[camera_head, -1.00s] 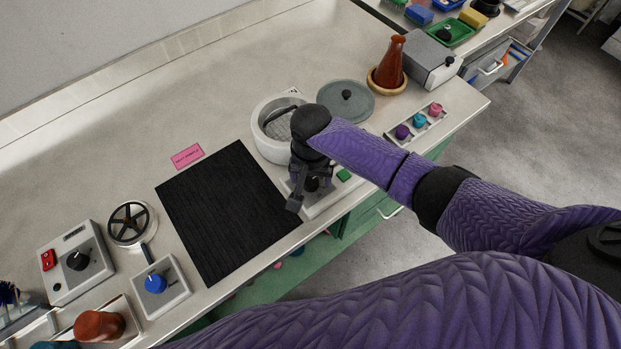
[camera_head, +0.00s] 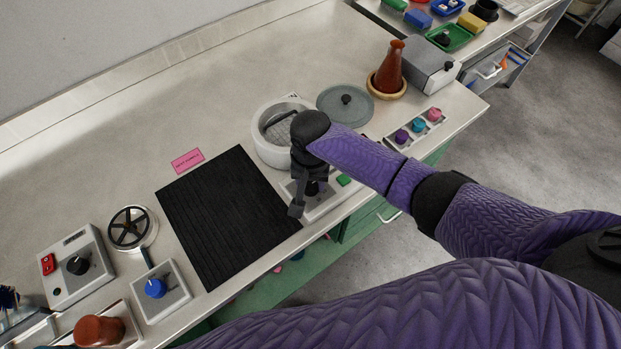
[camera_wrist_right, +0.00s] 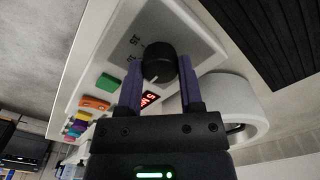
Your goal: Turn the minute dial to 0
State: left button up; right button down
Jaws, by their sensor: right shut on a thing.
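The minute dial, a round black knob with a pale pointer line (camera_wrist_right: 158,62), sits on the white control panel (camera_wrist_right: 196,32) in the right wrist view. A small red lit display (camera_wrist_right: 149,99) is beside it; I cannot read it surely. My right gripper (camera_wrist_right: 160,72) is shut on the knob, one finger on each side. In the head view my right gripper (camera_head: 304,203) points down at the panel (camera_head: 326,204), near the bench's front edge, and mostly hides the knob. My left gripper is not in view.
A white round vessel (camera_head: 261,148) stands just behind the panel. A black mat (camera_head: 225,215) lies to the left. A green button (camera_head: 344,180) is right beside my wrist. A grey lid (camera_head: 333,106) and a red-brown flask (camera_head: 391,66) stand farther back.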

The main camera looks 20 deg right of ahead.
jog(key=shift+r+n+p, duration=0.15)
jog(key=shift+n+p, duration=0.2)
jog(key=shift+n, duration=0.15)
jog(key=shift+n+p, duration=0.55)
jog(key=shift+n, duration=0.35)
jog(key=n+p, duration=0.1)
jog(key=n, duration=0.3)
jog(key=shift+n+p, duration=0.3)
jog(key=n, duration=0.4)
jog(key=shift+p, duration=0.4)
jog(key=n, duration=0.4)
jog(key=shift+n, duration=1)
